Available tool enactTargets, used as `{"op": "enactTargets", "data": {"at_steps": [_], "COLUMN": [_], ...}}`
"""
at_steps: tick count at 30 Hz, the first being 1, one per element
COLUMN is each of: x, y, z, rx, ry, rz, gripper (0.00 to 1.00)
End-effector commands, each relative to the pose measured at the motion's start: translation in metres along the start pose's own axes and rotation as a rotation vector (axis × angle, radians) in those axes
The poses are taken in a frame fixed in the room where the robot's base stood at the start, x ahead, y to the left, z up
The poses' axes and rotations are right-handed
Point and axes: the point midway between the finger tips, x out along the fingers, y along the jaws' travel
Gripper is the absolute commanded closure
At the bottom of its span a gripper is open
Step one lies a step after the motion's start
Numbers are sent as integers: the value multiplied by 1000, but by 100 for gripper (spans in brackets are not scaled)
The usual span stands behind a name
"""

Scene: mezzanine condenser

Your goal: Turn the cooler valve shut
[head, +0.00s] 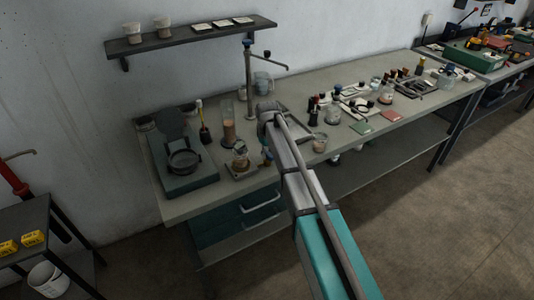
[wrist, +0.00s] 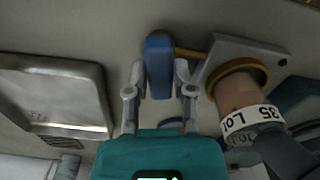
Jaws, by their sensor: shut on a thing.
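In the wrist view, a blue lever handle (wrist: 158,58), which looks like the cooler valve's handle, stands between the two grey fingers of my gripper (wrist: 161,78). The fingers are shut on it, one on each side. A brass-coloured stem (wrist: 191,53) runs right from the handle toward a grey plate (wrist: 228,52) with a brass ring. The valve body is mostly hidden. In the head view my arm reaches over the bench, and its wrist hides the fingers; I cannot make out the handle there for certain.
In the wrist view, a labelled cylinder (wrist: 250,122) stands close right of my gripper, and a shallow metal tray (wrist: 55,68) lies left. In the head view the bench (head: 215,205) holds a dark-plated device (head: 185,178), a tall tap (head: 249,70) and several jars. A shelf (head: 190,36) hangs above.

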Motion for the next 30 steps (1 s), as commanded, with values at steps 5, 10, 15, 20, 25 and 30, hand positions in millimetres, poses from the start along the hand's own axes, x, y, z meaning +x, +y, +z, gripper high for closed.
{"op": "enactTargets", "data": {"at_steps": [5, 10, 15, 20, 25, 30], "x": [1, 1, 1, 1, 1, 1], "y": [-2, -2, -2, -2, -2, -2], "z": [2, 2, 2, 2, 2, 2], "rx": [116, 192, 227, 234, 233, 232], "ry": [-3, -4, -4, -5, -5, -4], "rz": [-4, -4, -4, -4, -4, -4], "gripper": [100, 100, 100, 100, 100, 44]}}
